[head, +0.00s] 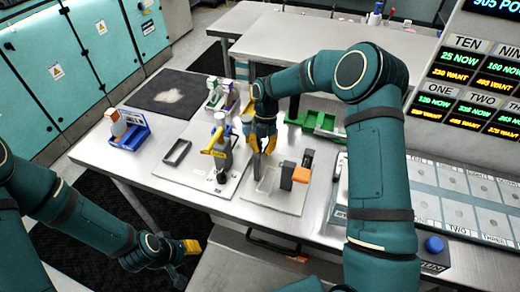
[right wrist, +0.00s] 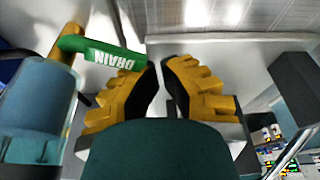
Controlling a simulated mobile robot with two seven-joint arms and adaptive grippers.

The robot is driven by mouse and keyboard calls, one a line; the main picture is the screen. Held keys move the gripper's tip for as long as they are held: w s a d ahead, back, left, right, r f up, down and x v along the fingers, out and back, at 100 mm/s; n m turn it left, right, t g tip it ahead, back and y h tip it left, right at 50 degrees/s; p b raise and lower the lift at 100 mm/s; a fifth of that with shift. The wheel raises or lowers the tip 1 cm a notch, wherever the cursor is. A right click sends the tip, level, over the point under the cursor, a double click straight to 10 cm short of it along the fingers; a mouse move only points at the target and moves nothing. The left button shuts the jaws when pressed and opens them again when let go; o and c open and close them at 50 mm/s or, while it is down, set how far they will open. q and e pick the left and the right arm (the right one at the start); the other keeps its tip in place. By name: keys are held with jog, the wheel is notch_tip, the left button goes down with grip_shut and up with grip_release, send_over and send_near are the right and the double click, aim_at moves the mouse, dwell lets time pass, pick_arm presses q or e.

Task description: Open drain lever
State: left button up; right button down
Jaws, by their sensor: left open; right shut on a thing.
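The green drain lever (right wrist: 105,55), marked DRAIN, runs sideways in the right wrist view from a brass-coloured valve on a clear vessel (right wrist: 38,105). Its free end meets my right gripper (right wrist: 160,68), whose yellow fingers are close together on it. The exact contact is partly hidden by the left finger. In the head view my right gripper (head: 262,152) is just right of the upright vessel unit (head: 223,160), which carries a yellow labelled handle (head: 213,153). The green lever cannot be made out there. My left gripper (head: 186,254) is open and empty, low beside the table.
An orange-and-black device (head: 301,172) stands close to the right of my right gripper. A black frame (head: 177,152) lies left of the vessel. A blue holder (head: 128,138) is further left, and a green tray (head: 320,123) behind. The table front (head: 150,170) is clear.

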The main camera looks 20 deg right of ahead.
jog(key=shift+w+d, duration=0.2)
jog(key=shift+d, duration=0.05)
jog(key=shift+s+d, duration=0.1)
jog(key=shift+d, duration=0.05)
jog(key=shift+s+d, duration=0.25)
jog(key=shift+d, duration=0.35)
jog(key=v, duration=1.2)
jog(key=shift+s, duration=0.15)
dwell(0.3)
